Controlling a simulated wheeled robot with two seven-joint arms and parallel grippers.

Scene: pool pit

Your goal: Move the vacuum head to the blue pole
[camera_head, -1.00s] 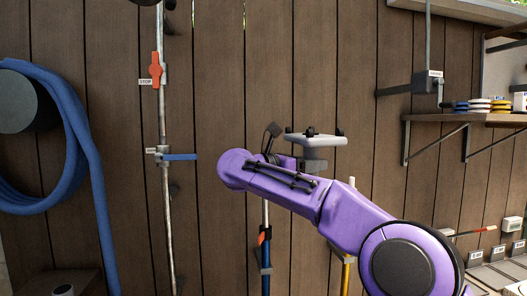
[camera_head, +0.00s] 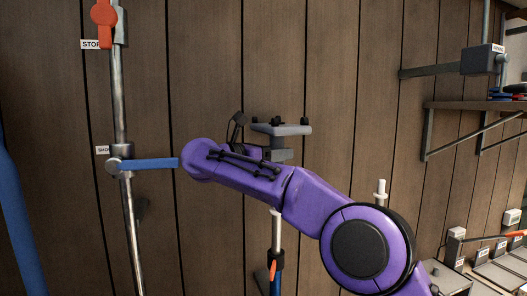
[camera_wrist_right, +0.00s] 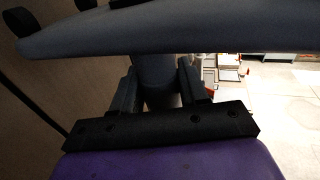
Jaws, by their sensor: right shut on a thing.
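The vacuum head (camera_head: 290,130) is a flat grey piece with small black wheels. It shows above my purple right arm in the head view and fills the top of the right wrist view (camera_wrist_right: 190,28). My right gripper (camera_wrist_right: 157,82) is shut on its neck, with a dark finger on either side. In the head view the gripper is mostly hidden by my arm. The blue pole (camera_head: 276,286) stands against the wooden wall below the vacuum head, with a silver upper end (camera_head: 277,232) and an orange clip. The head is above and apart from it. My left gripper is out of view.
A metal pipe (camera_head: 130,215) with a red handle (camera_head: 104,13) and a blue lever (camera_head: 150,164) runs up the wall at left. A blue hose (camera_head: 20,225) hangs at far left. Another pole's white tip (camera_head: 380,190) shows behind my arm. A shelf (camera_head: 475,104) is at right.

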